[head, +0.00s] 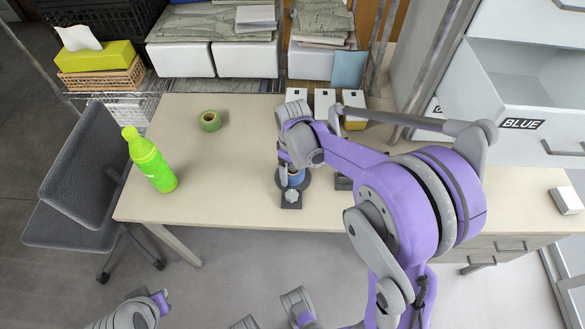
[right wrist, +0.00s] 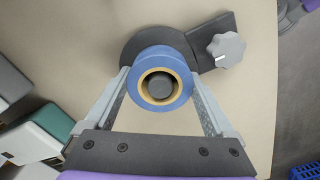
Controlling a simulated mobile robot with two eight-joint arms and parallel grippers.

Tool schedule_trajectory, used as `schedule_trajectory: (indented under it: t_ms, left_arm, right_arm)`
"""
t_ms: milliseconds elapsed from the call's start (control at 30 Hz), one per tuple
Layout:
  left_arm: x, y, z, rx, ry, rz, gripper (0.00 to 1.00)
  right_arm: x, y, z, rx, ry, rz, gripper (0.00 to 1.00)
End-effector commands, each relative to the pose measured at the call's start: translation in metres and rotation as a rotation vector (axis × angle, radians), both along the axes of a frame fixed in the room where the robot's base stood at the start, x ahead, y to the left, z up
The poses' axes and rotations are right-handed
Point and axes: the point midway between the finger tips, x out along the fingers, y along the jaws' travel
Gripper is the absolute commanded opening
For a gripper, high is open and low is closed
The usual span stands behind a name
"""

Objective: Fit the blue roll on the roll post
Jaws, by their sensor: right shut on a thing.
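The blue roll (right wrist: 135,79) has a tan core and sits between the fingers of my right gripper (right wrist: 160,90), which is shut on it. The grey top of the roll post (right wrist: 160,85) shows inside the core, roughly centred, so the roll appears around the post. How far down it sits is unclear. The post's dark base (right wrist: 205,42) carries a grey knob (right wrist: 226,49). In the head view the roll (head: 297,178) shows low at the base on the table, partly hidden by my right gripper (head: 286,172).
On the table (head: 210,160) are a green tape roll (head: 210,121) and a green bottle (head: 152,160) at the left. White boxes (head: 324,101) stand behind the post. A grey chair (head: 85,170) is at the left edge. The table between tape and post is clear.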

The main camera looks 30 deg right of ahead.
Motion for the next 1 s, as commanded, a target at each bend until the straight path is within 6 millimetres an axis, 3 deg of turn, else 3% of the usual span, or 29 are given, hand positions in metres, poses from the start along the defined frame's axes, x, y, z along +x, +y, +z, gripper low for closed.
schedule_trajectory:
  t_ms: [100, 133, 200, 433, 567, 1000]
  left_arm:
    - [0.0, 0.0, 0.0, 0.0, 0.0, 0.0, 0.0]
    - [0.0, 0.0, 0.0, 0.0, 0.0, 0.0, 0.0]
    - [0.0, 0.0, 0.0, 0.0, 0.0, 0.0, 0.0]
    - [0.0, 0.0, 0.0, 0.0, 0.0, 0.0, 0.0]
    - [0.0, 0.0, 0.002, 0.0, -0.001, 0.0, 0.0]
    - [0.001, 0.0, 0.015, 0.0, -0.005, 0.0, 0.0]
  right_arm:
    - [0.0, 0.0, 0.0, 0.0, 0.0, 0.0, 0.32]
    - [0.0, 0.0, 0.0, 0.0, 0.0, 0.0, 0.91]
    - [0.0, 0.0, 0.0, 0.0, 0.0, 0.0, 1.0]
    - [0.0, 0.0, 0.001, 0.0, 0.0, 0.0, 1.0]
    - [0.0, 0.0, 0.012, 0.0, 0.0, 0.0, 1.0]
    - [0.0, 0.0, 0.093, 0.0, 0.0, 0.0, 1.0]
